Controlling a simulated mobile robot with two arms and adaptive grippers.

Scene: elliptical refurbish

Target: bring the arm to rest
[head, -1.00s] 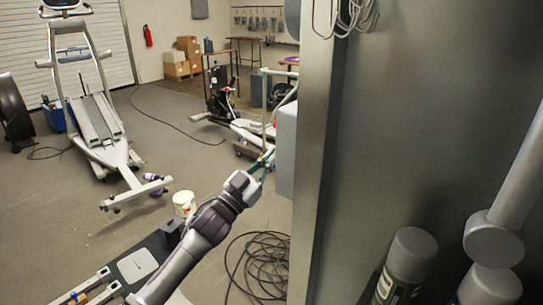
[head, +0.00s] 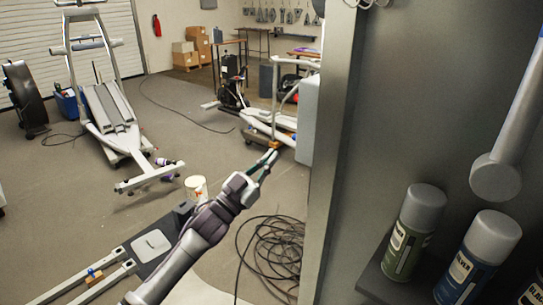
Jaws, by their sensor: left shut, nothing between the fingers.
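My left arm comes in from the bottom of the head view and reaches up and right over the floor. Its left gripper (head: 267,164) is shut, with nothing between the fingers. It is left of the grey cabinet's side wall (head: 331,190), apart from it in the picture. My right gripper is not in view.
A spray can with a grey cap (head: 414,231) and a blue one (head: 476,262) stand on a shelf at the lower right. An elliptical frame (head: 108,115), a white bucket (head: 196,187) and coiled black cable (head: 272,252) are on the floor. Open floor lies between.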

